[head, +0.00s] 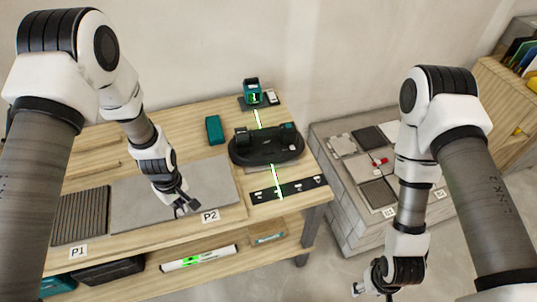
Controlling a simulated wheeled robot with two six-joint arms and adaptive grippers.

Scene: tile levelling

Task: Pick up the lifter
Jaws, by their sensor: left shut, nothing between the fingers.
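A black oval object with a handle-like raised part and a teal piece (266,145) lies on the wooden bench, right of centre; I cannot tell for sure whether it is the lifter. My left gripper (183,208) is shut and empty, low over the front edge of the grey slab (130,202), next to the P2 label. It is to the left of and nearer than the black object, apart from it. My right gripper (362,290) hangs at the bottom right, in front of the grey block stand; its fingers are too small to read.
A green laser level (252,92) stands at the back of the bench (185,118) and throws a green line. A teal box (214,130) and a black strip (288,190) lie nearby. Tile samples and a small red-marked item lie on the stand (340,195). A shelf below holds a spirit level (198,258).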

